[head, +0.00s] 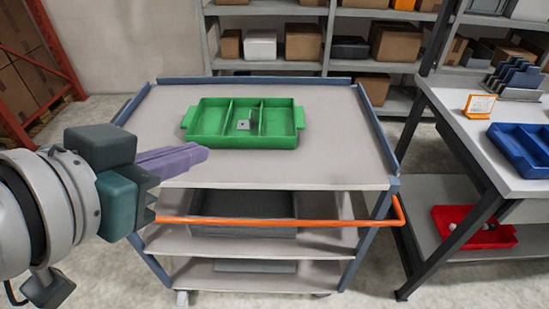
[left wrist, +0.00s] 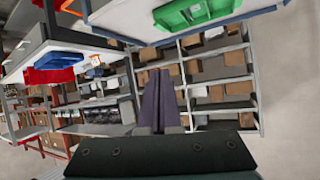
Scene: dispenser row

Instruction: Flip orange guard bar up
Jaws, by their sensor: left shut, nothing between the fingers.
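The orange guard bar (head: 290,221) runs across the front of the grey cart (head: 330,172), below its top shelf, in the head view. Its right end bends up beside the cart's right post. Its left end is hidden behind my left gripper. My left gripper (head: 205,154) is shut and empty, with its purple fingers pointing right over the cart's top front-left area. The fingers also show in the left wrist view (left wrist: 158,82), where the bar cannot be made out. My right gripper is not in view.
A green divided tray (head: 190,134) with a small grey part in it sits on the cart top. A table (head: 470,135) with a blue tray (head: 519,152) stands at the right, a red bin (head: 470,241) on its lower shelf. Shelves with boxes line the back.

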